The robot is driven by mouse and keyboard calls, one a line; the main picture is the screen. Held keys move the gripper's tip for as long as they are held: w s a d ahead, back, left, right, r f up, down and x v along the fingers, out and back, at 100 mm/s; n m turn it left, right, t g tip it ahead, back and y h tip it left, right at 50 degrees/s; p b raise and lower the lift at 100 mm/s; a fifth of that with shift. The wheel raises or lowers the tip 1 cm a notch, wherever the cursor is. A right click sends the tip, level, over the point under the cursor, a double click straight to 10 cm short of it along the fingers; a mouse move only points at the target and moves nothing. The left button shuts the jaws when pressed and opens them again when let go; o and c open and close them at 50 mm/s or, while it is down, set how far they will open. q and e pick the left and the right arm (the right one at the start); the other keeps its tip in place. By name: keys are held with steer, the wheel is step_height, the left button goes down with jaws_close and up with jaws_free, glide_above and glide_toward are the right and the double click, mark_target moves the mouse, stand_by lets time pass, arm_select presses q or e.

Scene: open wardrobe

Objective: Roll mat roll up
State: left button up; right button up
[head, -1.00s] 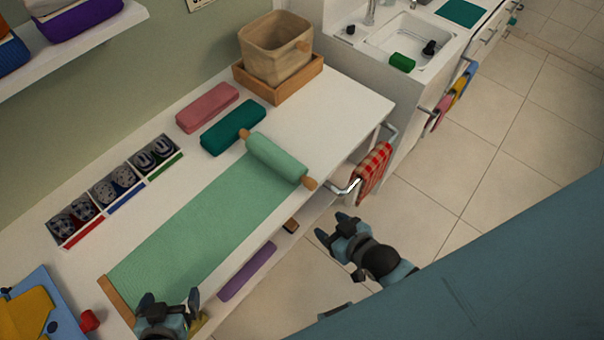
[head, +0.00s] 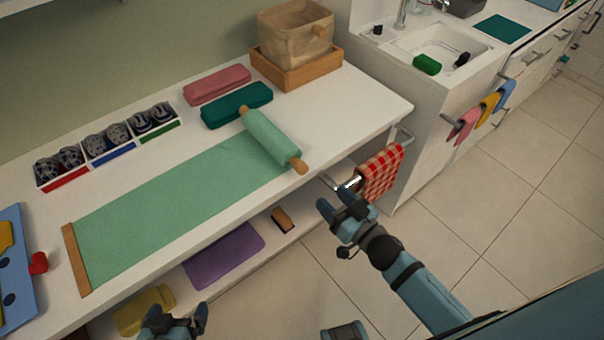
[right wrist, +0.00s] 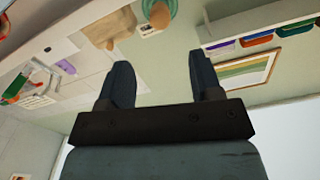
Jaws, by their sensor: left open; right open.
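The green mat (head: 180,207) lies unrolled flat on the white table, with a wooden strip (head: 76,259) along its left end. Its right end is wound into a roll (head: 271,137) with wooden knobs at both ends; the near knob is by the table's front edge. My right gripper (head: 338,208) is open and empty, in front of the table and a little below right of the roll's near knob. It also shows open and empty in the right wrist view (right wrist: 165,85). My left gripper (head: 178,318) is open and empty, low in front of the table near the mat's left half.
A teal case (head: 237,105) and a pink case (head: 217,84) lie behind the roll. A wooden bin in a tray (head: 297,75) stands back right. A checked towel (head: 381,174) hangs on a rail at the table's right end. A sock organiser (head: 106,148) sits behind the mat.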

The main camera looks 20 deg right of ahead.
mark_target(305, 172)
steer(key=x, duration=1.3)
steer(key=shift+w, duration=0.25)
jaws_close()
